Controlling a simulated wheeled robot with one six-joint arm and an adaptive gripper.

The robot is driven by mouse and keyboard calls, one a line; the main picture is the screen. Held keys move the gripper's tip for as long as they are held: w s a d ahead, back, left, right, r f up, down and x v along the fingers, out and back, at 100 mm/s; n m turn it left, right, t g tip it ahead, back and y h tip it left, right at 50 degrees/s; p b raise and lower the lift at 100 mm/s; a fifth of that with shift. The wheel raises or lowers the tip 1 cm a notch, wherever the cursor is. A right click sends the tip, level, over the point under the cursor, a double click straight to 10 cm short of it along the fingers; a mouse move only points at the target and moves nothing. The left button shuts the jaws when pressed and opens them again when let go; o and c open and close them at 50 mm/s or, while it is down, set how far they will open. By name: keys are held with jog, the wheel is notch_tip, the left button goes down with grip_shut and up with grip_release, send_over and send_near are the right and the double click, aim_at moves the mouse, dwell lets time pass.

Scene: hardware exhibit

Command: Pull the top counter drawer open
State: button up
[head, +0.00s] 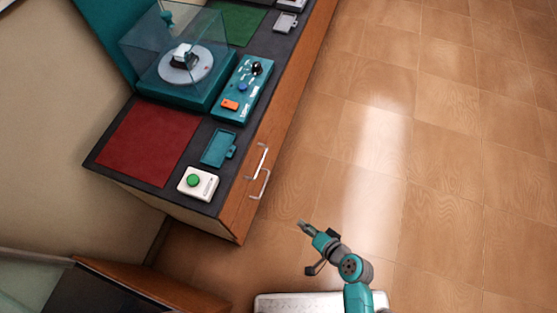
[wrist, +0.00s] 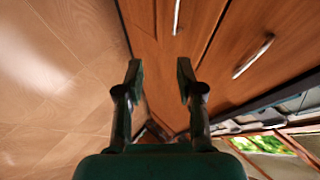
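The counter's wooden drawer front (head: 243,200) runs along its right side and looks flush. Two silver bar handles are on it. The top drawer's handle (head: 262,160) is nearest the counter top; the lower handle (head: 262,186) is just beyond it. In the wrist view the top handle (wrist: 253,57) is at the right, near the counter edge, and the lower handle (wrist: 177,17) is at the top middle. My gripper (head: 303,224) is off the counter's near corner, apart from both handles. In the wrist view my gripper (wrist: 160,72) has its fingers spread with nothing between them.
On the counter top are a red mat (head: 145,143), a white box with a green button (head: 197,183), a teal tray (head: 218,148), a teal control box (head: 243,88) and a clear-covered turntable (head: 185,65). The tiled floor (head: 430,140) right of the counter is clear.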

jog(key=w+a+r+g+y, duration=0.15)
jog(key=w+a+y, duration=0.25)
jog(key=w, duration=0.6)
jog(key=n+g+y, duration=0.2)
jog(key=y, duration=0.2)
send_near(261, 162)
jog(key=shift+t, duration=0.25)
jog(key=x, duration=1)
jog(key=shift+s+f, duration=0.15)
jog(key=shift+f, duration=0.2)
grip_shut()
